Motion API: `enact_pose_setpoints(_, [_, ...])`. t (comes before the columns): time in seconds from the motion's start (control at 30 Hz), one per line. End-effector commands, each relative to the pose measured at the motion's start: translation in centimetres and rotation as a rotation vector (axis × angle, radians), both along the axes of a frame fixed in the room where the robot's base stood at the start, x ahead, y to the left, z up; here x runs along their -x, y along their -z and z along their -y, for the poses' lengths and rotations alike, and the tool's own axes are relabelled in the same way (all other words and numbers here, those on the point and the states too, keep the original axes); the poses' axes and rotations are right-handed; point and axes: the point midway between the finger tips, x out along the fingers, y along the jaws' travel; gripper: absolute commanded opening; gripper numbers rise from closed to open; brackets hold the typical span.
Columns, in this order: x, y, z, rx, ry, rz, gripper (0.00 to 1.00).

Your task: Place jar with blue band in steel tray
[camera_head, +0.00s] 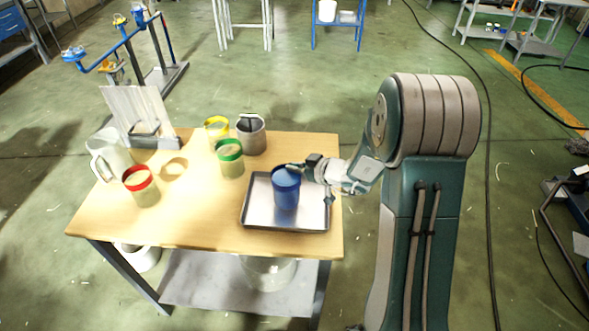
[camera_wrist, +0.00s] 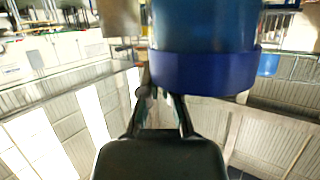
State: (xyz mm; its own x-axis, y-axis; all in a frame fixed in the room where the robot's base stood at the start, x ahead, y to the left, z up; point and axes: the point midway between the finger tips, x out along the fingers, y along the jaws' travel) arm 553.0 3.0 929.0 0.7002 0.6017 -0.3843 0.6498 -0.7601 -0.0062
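The jar with the blue band (camera_head: 286,190) looks upright within the outline of the steel tray (camera_head: 255,207). Whether its base rests on the tray or is slightly above is not clear. My gripper (camera_head: 297,169) is at the jar's top, coming from the right. In the wrist view the jar's blue band (camera_wrist: 205,72) fills the upper middle, with my gripper's two fingers (camera_wrist: 164,100) right at its edge. The fingers lie fairly close together, much narrower than the jar. Their tips are partly hidden, so a hold on the rim cannot be confirmed.
On the wooden table (camera_head: 205,215) stand a red-banded jar (camera_head: 142,187), a green-banded jar (camera_head: 230,160), a yellow-banded jar (camera_head: 217,129), a grey container (camera_head: 251,135), a clear pitcher (camera_head: 108,157) and a rack (camera_head: 140,112). The table's front left is clear.

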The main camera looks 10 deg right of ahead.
Motion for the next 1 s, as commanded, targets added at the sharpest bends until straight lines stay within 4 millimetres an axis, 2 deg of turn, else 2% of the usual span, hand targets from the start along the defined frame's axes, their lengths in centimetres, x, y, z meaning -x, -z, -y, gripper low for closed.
enact_pose_setpoints(0.1, [-0.03, 0.97, 0.04, -0.001, 0.002, 0.003, 0.0])
enact_pose_setpoints(0.37, [-0.02, 1.05, 0.06, -0.001, 0.001, 0.003, 0.0])
enact_pose_setpoints(0.4, [0.03, 1.22, 0.06, 0.001, 0.002, 0.0, 0.08])
enact_pose_setpoints(0.47, [0.03, 1.19, 0.06, 0.001, 0.001, 0.001, 0.34])
enact_pose_setpoints(0.5, [0.03, 1.19, 0.06, 0.001, 0.002, 0.0, 0.43])
enact_pose_setpoints(0.87, [0.01, 1.04, 0.05, 0.001, 0.001, 0.002, 0.43])
enact_pose_setpoints(1.0, [0.91, 0.49, 0.92, 0.001, 0.004, 0.001, 0.43])
